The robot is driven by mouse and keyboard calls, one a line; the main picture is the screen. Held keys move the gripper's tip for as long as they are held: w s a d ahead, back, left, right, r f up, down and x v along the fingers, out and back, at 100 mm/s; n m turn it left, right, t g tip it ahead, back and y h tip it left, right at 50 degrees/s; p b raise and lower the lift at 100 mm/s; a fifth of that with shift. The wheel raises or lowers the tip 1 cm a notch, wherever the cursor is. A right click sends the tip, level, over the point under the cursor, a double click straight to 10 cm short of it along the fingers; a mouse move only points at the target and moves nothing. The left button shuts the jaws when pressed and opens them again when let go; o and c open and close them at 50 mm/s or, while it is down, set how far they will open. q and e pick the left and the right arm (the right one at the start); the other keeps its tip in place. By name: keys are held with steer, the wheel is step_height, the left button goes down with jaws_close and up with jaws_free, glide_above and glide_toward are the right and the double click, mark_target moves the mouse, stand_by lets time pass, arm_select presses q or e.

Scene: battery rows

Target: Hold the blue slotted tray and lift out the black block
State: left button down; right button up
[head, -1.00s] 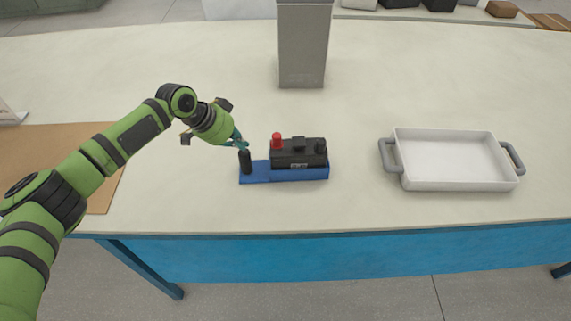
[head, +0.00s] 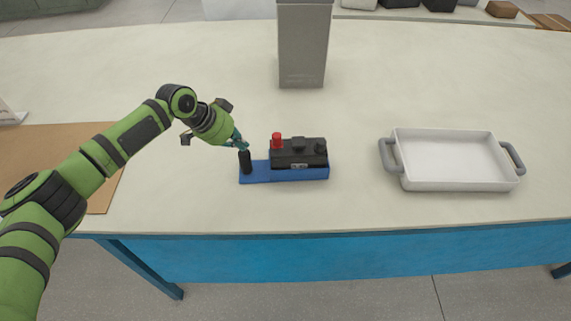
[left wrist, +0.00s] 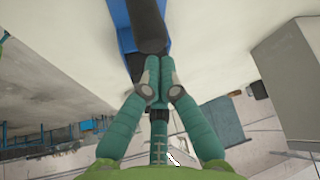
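The blue slotted tray (head: 258,172) lies on the table in the middle of the head view. A black upright post (head: 246,162) stands at its left end. The black block (head: 299,156), with a red cap at its left and dark parts on top, sits in the tray's right part. My left gripper (head: 242,146) is at the top of the post, clear of the block. In the left wrist view its teal fingers (left wrist: 159,68) are together, with nothing seen between them, right by the post's end (left wrist: 150,44). I cannot tell whether they touch it. My right gripper is not in view.
A white bin with grey handles (head: 452,187) stands at the right. A tall grey box (head: 303,50) stands behind the tray. A brown mat (head: 70,143) lies at the left under my arm. The table between tray and bin is clear.

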arm_select(q)
steer(key=shift+f+b, duration=0.3)
steer(key=shift+f, duration=0.3)
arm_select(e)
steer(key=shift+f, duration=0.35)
